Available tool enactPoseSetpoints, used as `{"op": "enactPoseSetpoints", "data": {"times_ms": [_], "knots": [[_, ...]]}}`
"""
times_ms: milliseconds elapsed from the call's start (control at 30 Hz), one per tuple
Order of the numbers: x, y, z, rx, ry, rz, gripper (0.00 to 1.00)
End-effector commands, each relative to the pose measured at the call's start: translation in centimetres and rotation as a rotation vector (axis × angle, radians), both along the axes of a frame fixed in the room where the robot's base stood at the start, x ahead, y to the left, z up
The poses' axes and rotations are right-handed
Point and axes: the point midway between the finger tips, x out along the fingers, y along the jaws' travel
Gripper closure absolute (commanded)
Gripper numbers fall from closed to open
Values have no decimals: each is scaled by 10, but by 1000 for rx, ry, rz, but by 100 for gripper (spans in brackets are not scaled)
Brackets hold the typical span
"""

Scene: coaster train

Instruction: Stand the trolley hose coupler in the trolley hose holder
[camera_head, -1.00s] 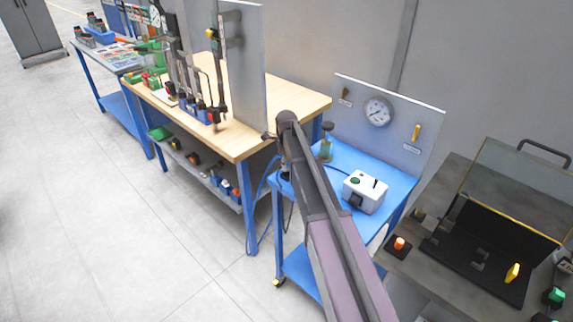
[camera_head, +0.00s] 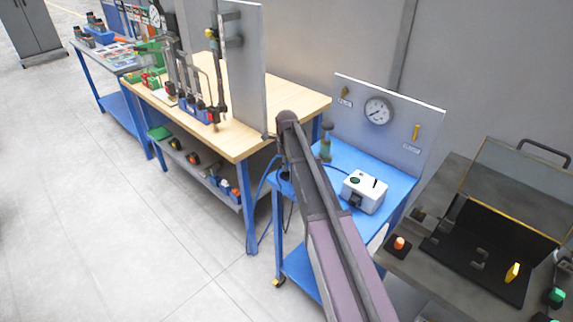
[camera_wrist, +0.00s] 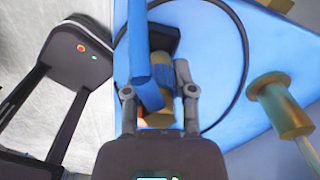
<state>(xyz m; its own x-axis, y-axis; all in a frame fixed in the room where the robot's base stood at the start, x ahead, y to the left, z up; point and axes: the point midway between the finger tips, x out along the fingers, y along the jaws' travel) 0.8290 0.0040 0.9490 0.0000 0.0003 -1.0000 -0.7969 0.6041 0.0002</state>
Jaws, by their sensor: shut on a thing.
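In the wrist view my gripper (camera_wrist: 158,88) is shut on the trolley hose coupler (camera_wrist: 162,112), a brass-coloured cylinder between its fingers. A thick blue hose (camera_wrist: 137,40) runs beside the coupler and partly covers it. A dark block (camera_wrist: 168,38), which looks like the trolley hose holder, sits on the blue trolley top just beyond the fingers. I cannot tell whether the coupler is inside it or only in front of it. In the head view my arm hides the gripper and the coupler.
The blue trolley (camera_head: 352,160) carries a white box (camera_head: 364,192) and a brass-and-green post (camera_head: 326,142), which also shows at the right in the wrist view (camera_wrist: 270,100). A gauge panel (camera_head: 395,105) stands behind. A wooden bench (camera_head: 290,97) is left, a grey bench (camera_head: 420,255) right.

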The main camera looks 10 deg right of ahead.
Motion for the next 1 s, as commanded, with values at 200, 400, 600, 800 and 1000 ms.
{"op": "enactPoseSetpoints", "data": {"times_ms": [200, 400, 600, 800, 1000], "knots": [[0, 0, -3, 0, 0, 0, 100], [0, 0, -6, 0, 0, 0, 100], [0, 0, -9, 0, 0, 0, 100], [0, 0, -11, 0, 0, 0, 100], [0, 0, -14, 0, 0, 0, 100]]}}
